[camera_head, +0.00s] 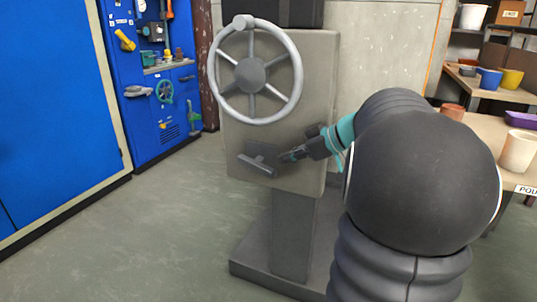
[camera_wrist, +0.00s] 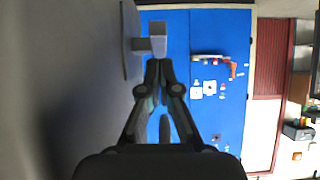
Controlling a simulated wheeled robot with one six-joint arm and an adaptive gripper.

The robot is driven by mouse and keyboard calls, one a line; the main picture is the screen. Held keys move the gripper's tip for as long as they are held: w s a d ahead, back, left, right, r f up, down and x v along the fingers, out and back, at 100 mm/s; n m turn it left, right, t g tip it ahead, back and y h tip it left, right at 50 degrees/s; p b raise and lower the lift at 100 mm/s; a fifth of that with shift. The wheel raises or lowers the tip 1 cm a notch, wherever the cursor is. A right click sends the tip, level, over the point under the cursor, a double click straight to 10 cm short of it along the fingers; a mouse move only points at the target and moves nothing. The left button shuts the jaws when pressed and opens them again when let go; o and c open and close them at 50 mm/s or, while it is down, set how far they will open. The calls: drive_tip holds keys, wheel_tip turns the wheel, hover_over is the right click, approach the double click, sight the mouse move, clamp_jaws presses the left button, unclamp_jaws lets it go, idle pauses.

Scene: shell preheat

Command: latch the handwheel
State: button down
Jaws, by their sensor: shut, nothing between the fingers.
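The handwheel (camera_head: 251,75) is a pale grey spoked ring with a dark hub and a knob at its top, mounted on a grey cabinet (camera_head: 315,100). Below it, a grey T-shaped latch handle (camera_head: 258,164) sticks out from a dark plate on the cabinet's front. My gripper (camera_head: 283,157) is just right of that handle, close to the cabinet face. In the wrist view the handle (camera_wrist: 158,40) is right ahead of my gripper (camera_wrist: 159,64), whose fingertips are together with nothing between them. I cannot tell whether the tips touch the handle.
The cabinet stands on a pedestal with a wide base plate (camera_head: 255,262). A blue tool cabinet (camera_head: 150,80) stands at the back left. A bench with pots (camera_head: 517,152) is at the right. The floor (camera_head: 150,240) at left is clear.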

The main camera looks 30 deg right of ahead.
drive_tip(key=shift+s+d, duration=0.95)
drive_tip(key=shift+s, duration=0.2)
drive_tip(key=s+a+m+g+h+p, duration=0.1)
drive_tip(key=s+a+m+g+p, duration=0.15)
drive_tip(key=a, duration=0.45)
drive_tip(key=s+a+m+g+h+p, duration=0.1)
drive_tip(key=s+a, duration=0.3)
drive_tip(key=a, duration=0.4)
drive_tip(key=s+a+f+m+h+p, duration=0.1)
drive_tip(key=s+a+m+h+p, duration=0.1)
drive_tip(key=s, duration=0.5)
drive_tip(key=s+a+f+m+h+p, duration=0.1)
drive_tip(key=s+a+m+h, duration=0.1)
drive_tip(key=s, duration=0.5)
drive_tip(key=a+h, duration=0.1)
drive_tip(key=a, duration=0.1)
drive_tip(key=shift+a+p, duration=0.35)
drive_tip(key=c, duration=1.1)
unclamp_jaws()
drive_tip(key=shift+f, duration=0.15)
